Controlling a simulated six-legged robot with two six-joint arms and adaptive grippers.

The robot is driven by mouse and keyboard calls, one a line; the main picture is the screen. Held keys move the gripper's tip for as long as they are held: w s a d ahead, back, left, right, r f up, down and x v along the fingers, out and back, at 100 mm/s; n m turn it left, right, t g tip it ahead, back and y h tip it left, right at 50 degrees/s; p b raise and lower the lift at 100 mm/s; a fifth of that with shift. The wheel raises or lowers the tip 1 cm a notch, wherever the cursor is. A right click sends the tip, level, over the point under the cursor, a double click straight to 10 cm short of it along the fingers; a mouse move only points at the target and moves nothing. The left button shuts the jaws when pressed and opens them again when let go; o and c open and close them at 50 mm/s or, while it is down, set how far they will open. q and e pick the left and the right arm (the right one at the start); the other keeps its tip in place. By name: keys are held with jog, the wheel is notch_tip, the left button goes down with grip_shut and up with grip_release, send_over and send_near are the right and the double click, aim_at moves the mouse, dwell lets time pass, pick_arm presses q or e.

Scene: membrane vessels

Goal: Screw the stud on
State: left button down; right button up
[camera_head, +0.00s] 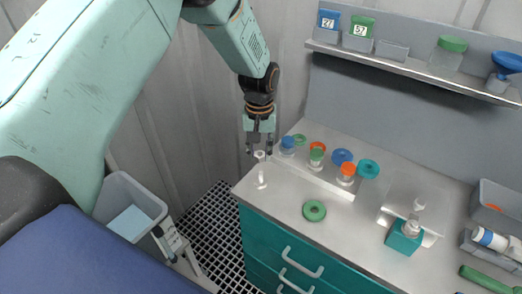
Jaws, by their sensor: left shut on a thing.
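My left gripper (259,147) hangs fingers down over the near left corner of the counter. It is shut on a small white piece, which looks like the stud (260,156), at its fingertips. A narrow white upright piece (262,177) shows right below it on the counter. I cannot tell whether the two are joined or apart. A teal block (404,240) with a pale round top stands on a light plate (432,238) at the right. A small white part (418,205) is just behind it. My right gripper is out of view.
A rack (325,181) holds several small vessels with blue, orange, green and teal caps. A green ring (314,210) lies flat on the counter (345,235). A shelf (410,69) with capped containers is above. Grey bins (495,205) stand at the right. A grey bin (150,203) is at lower left.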

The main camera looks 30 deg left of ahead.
aim_at(260, 170)
pick_arm(q)
jog(key=shift+w+d+f+b, duration=0.1)
jog(key=shift+w+f+b, duration=0.1)
jog(key=shift+f+b, duration=0.5)
jog(key=shift+s+f+b, duration=0.15)
jog(key=shift+f+b, duration=0.4)
jog(key=shift+f, duration=0.15)
jog(key=shift+f+b, duration=0.65)
jog(key=shift+f, duration=0.15)
jog(key=shift+f+b, duration=0.3)
jog(key=shift+b, duration=0.05)
jog(key=shift+f+b, duration=0.35)
jog(key=shift+f, duration=0.9)
jog(key=m+p, duration=0.1)
jog(key=m, duration=0.2)
jog(key=shift+m, duration=0.4)
jog(key=m, duration=1)
jog(key=shift+m+p, duration=0.3)
jog(key=shift+m, duration=0.1)
jog(key=m, duration=0.5)
jog(key=c, duration=1.1)
grip_release()
jog(key=shift+o, duration=0.6)
